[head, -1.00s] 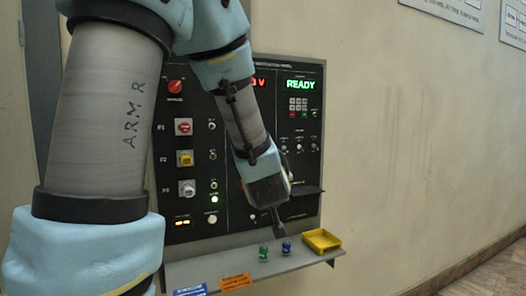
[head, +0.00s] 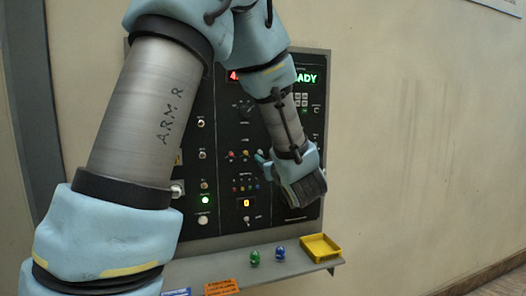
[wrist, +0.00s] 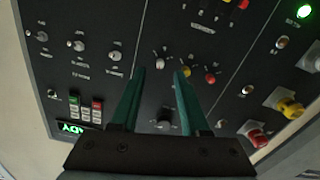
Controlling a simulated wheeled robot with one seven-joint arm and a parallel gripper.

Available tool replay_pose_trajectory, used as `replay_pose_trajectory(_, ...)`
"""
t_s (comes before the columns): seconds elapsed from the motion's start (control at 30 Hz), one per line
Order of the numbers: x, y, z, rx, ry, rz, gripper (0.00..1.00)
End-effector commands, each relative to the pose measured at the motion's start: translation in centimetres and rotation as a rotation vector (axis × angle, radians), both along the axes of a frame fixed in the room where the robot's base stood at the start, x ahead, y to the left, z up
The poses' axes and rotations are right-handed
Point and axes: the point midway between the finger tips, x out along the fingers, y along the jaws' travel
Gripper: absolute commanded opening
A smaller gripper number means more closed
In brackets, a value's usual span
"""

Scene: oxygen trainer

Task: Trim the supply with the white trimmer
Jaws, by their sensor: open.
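The white trimmer (wrist: 160,64) is a small pale knob on the black panel, in a row with a yellow knob (wrist: 190,70) and a red knob (wrist: 210,77) in the wrist view. My gripper (wrist: 159,74) is open, its two green fingers pointing at the panel. The white trimmer shows between the fingertips. I cannot tell how far the tips are from the panel. In the head view my gripper's hand and wrist cover part of this row. The red supply readout (head: 233,76) is partly hidden by my arm.
A grey shelf (head: 220,270) under the panel holds a green piece (head: 254,258), a blue piece (head: 280,254) and a yellow tray (head: 320,247). Other knobs, such as a dark one (wrist: 165,120), and switches stand close around. A green READY display (head: 308,79) is lit.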

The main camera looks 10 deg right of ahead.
Motion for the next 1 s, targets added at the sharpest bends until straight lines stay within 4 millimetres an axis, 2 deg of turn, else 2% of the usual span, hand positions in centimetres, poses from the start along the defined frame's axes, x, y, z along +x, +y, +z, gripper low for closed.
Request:
replay_pose_trajectory(0.1,1.9,0.3,0.2,0.001,0.002,0.003,0.45)
replay_pose_trajectory(0.23,3.1,0.4,0.1,0.000,0.001,0.001,0.45)
replay_pose_trajectory(0.63,3.7,0.4,0.0,-0.001,0.000,0.000,0.44)
replay_pose_trajectory(1.0,3.7,0.4,0.0,0.000,0.001,0.000,0.03)
